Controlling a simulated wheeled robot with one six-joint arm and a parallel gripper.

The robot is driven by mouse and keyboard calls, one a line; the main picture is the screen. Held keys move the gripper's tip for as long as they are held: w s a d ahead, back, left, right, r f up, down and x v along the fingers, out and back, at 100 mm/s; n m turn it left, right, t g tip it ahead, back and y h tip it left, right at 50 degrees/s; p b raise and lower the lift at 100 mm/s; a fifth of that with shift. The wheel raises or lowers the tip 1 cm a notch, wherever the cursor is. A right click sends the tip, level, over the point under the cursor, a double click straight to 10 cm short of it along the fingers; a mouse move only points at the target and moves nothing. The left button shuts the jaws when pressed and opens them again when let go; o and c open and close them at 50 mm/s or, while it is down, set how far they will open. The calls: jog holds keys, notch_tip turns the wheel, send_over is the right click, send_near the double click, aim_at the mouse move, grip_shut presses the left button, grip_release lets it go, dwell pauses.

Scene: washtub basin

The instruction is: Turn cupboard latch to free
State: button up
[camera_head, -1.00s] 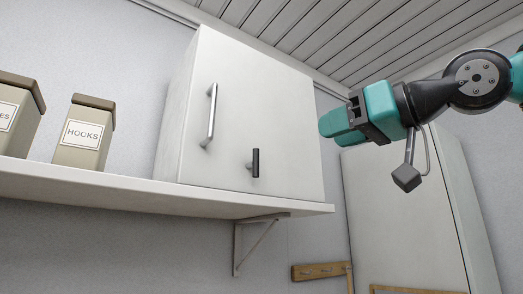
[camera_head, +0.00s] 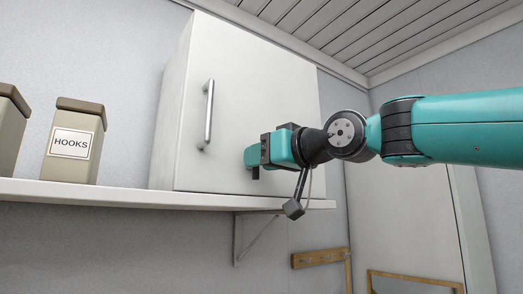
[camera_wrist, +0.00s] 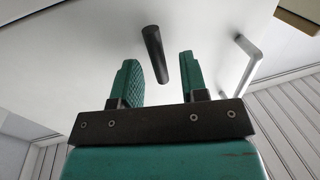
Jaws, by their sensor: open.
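The white cupboard (camera_head: 250,80) stands on the shelf with its door closed. Its black latch (camera_wrist: 156,54) shows in the wrist view as a short dark bar on the white door, between my two fingers. In the head view my gripper hides most of the latch; only a dark lower end (camera_head: 255,173) shows below the fingers. My gripper (camera_wrist: 158,75) is open, with one teal finger on each side of the latch and a visible gap to both. In the head view my gripper (camera_head: 251,157) is at the lower right part of the door.
A metal bar handle (camera_head: 209,115) is on the door's left side and also shows in the wrist view (camera_wrist: 247,62). A canister marked HOOKS (camera_head: 75,142) and another stand on the shelf (camera_head: 110,195) at left. A tall white cabinet (camera_head: 400,220) stands at right.

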jog(key=shift+a, duration=0.1)
grip_shut()
jog(key=shift+f+m+b, duration=0.1)
jog(key=shift+m+b, duration=0.2)
jog(key=m+t+b, duration=0.1)
jog(key=m+b, duration=0.1)
jog(key=m, duration=0.4)
jog(key=m+t+h+b, duration=0.1)
jog(key=m+b, duration=0.2)
jog(key=m, duration=0.3)
jog(key=f+m+t+b, duration=0.1)
jog(key=m+t+b, duration=0.1)
jog(key=m, duration=0.5)
jog(key=shift+w+d, duration=0.15)
jog(key=shift+d, duration=0.05)
jog(key=shift+m, duration=0.4)
jog(key=shift+r, duration=0.1)
